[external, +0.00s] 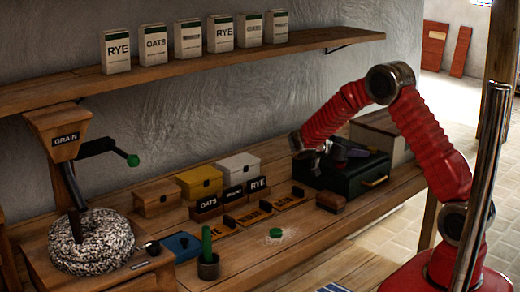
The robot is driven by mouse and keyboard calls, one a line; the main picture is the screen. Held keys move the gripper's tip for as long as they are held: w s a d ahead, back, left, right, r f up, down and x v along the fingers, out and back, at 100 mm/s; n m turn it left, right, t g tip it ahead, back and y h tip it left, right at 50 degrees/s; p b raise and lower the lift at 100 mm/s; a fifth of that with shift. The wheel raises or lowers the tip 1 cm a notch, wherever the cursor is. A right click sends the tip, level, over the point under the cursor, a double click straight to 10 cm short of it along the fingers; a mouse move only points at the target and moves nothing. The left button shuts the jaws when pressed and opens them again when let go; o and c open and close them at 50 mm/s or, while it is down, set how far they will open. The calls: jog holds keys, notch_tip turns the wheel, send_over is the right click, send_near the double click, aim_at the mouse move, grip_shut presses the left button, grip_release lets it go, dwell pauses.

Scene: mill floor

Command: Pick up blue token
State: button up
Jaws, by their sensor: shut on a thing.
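My gripper (318,160) is at the end of the red arm, low over the left part of the black case (350,180) at the back of the bench. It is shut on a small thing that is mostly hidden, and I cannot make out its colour. A dark blue piece (341,152) shows just right of the gripper, over the case. I cannot tell whether it is the blue token or whether it touches the fingers. A green token (276,233) lies on a pale powdery patch on the bench.
A blue box (182,246), a dark cup with a green stick (207,265) and a grain mill (92,240) stand at left. Labelled wooden blocks (258,208) and a brown block (331,201) sit mid-bench. A shelf (230,50) with several packets hangs above.

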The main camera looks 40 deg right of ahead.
jog(key=shift+c, duration=0.9)
notch_tip(320, 180, up, 10)
